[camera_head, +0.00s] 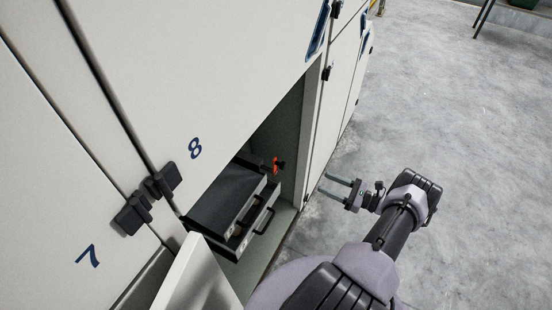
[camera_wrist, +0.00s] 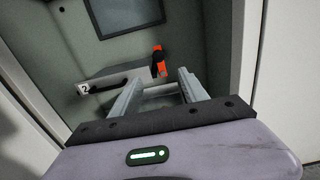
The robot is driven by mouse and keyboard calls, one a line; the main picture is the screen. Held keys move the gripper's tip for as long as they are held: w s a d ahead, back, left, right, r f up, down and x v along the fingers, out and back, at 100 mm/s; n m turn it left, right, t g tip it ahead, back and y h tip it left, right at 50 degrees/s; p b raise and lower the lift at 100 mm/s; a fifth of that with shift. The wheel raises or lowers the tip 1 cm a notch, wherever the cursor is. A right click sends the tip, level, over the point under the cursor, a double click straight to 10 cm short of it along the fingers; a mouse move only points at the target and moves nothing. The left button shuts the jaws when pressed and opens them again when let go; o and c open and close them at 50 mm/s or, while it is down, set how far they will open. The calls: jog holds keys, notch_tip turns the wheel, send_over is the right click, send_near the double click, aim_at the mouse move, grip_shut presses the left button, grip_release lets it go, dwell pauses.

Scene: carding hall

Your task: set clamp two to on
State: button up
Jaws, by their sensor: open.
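An orange clamp lever (camera_head: 278,165) with a dark mount sits inside the open cabinet, on its inner wall. In the wrist view the orange lever (camera_wrist: 158,58) stands roughly upright, just beyond my fingertips. A plate marked 2 (camera_wrist: 85,91) with a black handle is to its left; I cannot tell if the number belongs to the lever. The lever's on or off setting cannot be read. My gripper (camera_head: 324,183) is open and empty, outside the cabinet opening, to the right of the lever. Its two fingers (camera_wrist: 160,76) point into the cabinet and appear apart from the lever.
Dark drawers with handles (camera_head: 262,222) stick out inside the cabinet. An open white door (camera_head: 195,280) stands at the lower left of the opening. Closed panels 7 (camera_head: 60,215) and 8 (camera_head: 165,100) are at left. The concrete floor (camera_head: 455,130) to the right is clear.

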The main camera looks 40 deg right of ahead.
jog(key=b+x, duration=0.2)
jog(key=x, duration=1.4)
jog(key=shift+w+a, duration=0.2)
jog(key=shift+a, duration=0.1)
jog(key=shift+r, duration=0.1)
grip_shut()
